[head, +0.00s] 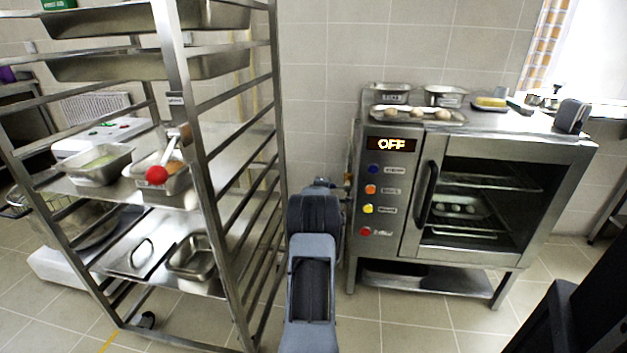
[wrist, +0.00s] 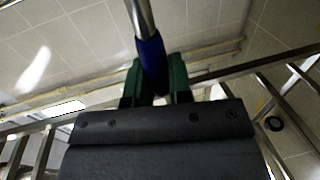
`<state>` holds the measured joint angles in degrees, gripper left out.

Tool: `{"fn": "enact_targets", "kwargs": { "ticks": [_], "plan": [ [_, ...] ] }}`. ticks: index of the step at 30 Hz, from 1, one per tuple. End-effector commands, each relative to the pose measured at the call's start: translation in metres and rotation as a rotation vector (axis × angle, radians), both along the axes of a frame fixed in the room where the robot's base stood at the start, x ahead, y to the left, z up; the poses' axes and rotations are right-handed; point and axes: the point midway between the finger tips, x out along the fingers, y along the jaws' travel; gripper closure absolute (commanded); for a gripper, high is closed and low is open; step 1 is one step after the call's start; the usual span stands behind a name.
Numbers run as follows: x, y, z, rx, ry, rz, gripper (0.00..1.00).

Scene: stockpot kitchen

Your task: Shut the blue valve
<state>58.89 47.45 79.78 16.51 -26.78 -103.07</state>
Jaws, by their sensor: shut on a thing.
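The blue valve's handle shows in the wrist view as a blue sleeve (wrist: 151,52) on a bare metal bar that runs up out of the picture. My gripper (wrist: 154,78) has its green fingers on either side of the blue sleeve and is shut on it. The valve's body is not visible. In the head view my dark arm reaches forward into the gap between the rack and the oven. There the arm hides the blue handle, and the fingers cannot be made out.
A metal rack (head: 228,110) with trays and a red ball-ended handle (head: 157,175) stands close on the left. A steel oven (head: 381,215) with an "OFF" display (head: 391,144) stands close on the right. Yellowish pipes (wrist: 215,73) run along the wall. Open floor lies before the oven.

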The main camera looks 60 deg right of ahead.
Motion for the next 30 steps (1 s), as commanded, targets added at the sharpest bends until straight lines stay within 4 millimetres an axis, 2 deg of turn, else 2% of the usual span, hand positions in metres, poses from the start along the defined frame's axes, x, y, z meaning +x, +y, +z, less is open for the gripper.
{"fn": "enact_targets", "kwargs": {
  "ticks": [16,17,19,26,30],
  "plan": [
    [-0.005,-0.004,-0.001,-0.012,0.022,-0.004,1.00],
    [-0.005,-0.004,-0.001,-0.012,0.022,-0.004,0.78],
    [-0.005,-0.004,-0.001,-0.012,0.022,-0.005,0.71],
    [-0.008,-0.005,-0.001,-0.009,0.019,-0.011,0.71],
    [-0.010,0.001,0.001,-0.008,0.019,-0.011,0.71]
  ]
}}
